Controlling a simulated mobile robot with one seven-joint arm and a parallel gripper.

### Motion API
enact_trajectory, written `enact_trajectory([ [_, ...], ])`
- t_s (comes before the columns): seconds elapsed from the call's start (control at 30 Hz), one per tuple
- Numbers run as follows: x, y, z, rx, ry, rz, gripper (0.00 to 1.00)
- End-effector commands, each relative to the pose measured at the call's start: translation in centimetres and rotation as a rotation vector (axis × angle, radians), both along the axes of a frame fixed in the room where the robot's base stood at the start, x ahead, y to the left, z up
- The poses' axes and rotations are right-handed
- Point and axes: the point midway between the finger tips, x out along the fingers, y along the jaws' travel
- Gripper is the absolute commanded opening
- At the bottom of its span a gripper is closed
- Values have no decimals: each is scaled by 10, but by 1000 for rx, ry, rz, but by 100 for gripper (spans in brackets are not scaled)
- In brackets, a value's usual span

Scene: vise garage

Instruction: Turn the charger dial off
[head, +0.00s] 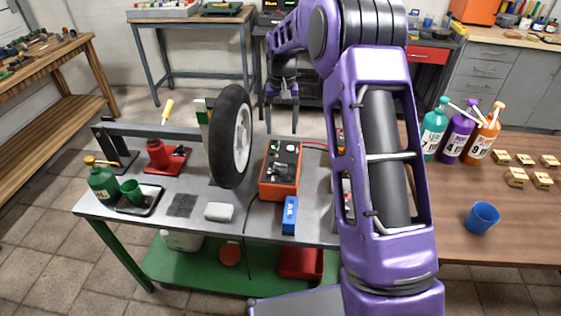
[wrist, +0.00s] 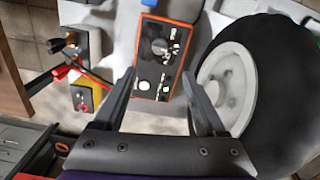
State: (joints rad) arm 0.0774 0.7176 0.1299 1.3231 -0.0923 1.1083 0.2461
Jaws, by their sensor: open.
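The charger (head: 281,172) is an orange box with a black top panel, standing on the grey workbench right of the wheel. In the wrist view the charger (wrist: 160,60) lies ahead, with its round black dial (wrist: 160,46) on the panel among white markings. The dial's exact setting is too small to read. A white round spot and a small green spot also show on the panel. My gripper (head: 281,122) is open and empty, fingers pointing down, beyond the charger in the head view. In the wrist view the fingers (wrist: 159,74) flank the charger's near end, apart from the dial.
A black-tyred wheel (head: 231,137) stands upright close beside the charger; it also fills the right of the wrist view (wrist: 275,80). A blue box (head: 290,215) sits in front of the charger. Red and black clamps (wrist: 62,72) and wires lie left in the wrist view.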

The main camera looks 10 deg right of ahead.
Motion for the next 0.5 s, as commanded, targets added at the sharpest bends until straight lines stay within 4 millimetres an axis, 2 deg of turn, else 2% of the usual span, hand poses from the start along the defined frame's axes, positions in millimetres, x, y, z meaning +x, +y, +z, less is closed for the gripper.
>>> enact_trajectory([
  [0.1,-1,0,-27,0,4,0,73],
  [0.5,0,0,-112,-2,1,1,73],
])
